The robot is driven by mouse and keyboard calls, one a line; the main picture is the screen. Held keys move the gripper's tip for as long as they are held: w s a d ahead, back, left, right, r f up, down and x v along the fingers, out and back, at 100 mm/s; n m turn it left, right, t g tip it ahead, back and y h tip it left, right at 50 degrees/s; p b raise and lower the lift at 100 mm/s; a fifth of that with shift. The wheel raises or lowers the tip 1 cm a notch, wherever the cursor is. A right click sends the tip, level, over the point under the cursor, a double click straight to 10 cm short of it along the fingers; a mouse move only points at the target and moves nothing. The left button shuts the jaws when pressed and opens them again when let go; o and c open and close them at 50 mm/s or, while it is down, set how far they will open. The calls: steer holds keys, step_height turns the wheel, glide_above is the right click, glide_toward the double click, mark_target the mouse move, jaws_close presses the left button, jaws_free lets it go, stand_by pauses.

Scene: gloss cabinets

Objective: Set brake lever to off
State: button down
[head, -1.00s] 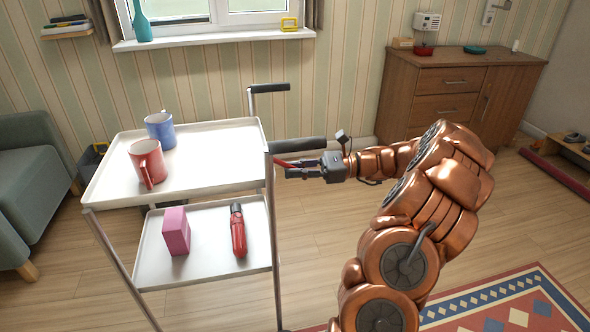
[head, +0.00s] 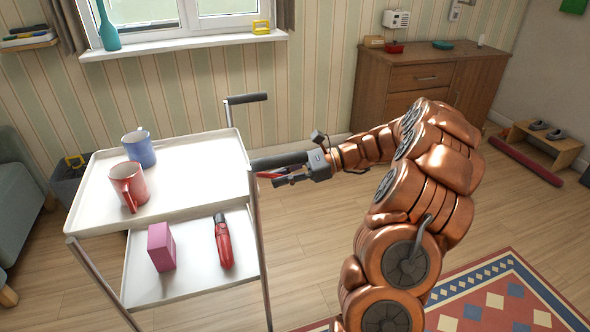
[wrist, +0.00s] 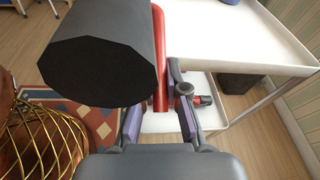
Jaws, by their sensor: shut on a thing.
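The trolley's black handle grip (head: 280,161) juts out to the right at the tray's near right corner. The red brake lever (head: 268,174) runs just under it, mostly hidden by my gripper in the head view. My gripper (head: 283,179) is below the grip and shut on the lever. In the wrist view the dark end of the handle grip (wrist: 100,75) fills the upper left. The red lever (wrist: 159,60) runs beside it, down between my finger pads (wrist: 160,120). No off mark can be made out.
The trolley's top tray (head: 190,200) holds a red mug (head: 128,184) and a blue mug (head: 139,148). The lower shelf (head: 190,283) holds a pink box (head: 161,246) and a red flashlight-like object (head: 222,243). A patterned rug (head: 480,305) and open floor lie to the right.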

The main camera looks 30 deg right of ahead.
stand_by(0.4)
steer(key=c, duration=1.2)
jaws_free()
steer(key=shift+d, duration=0.1)
steer(key=v, duration=1.2)
steer(key=shift+r, duration=0.25)
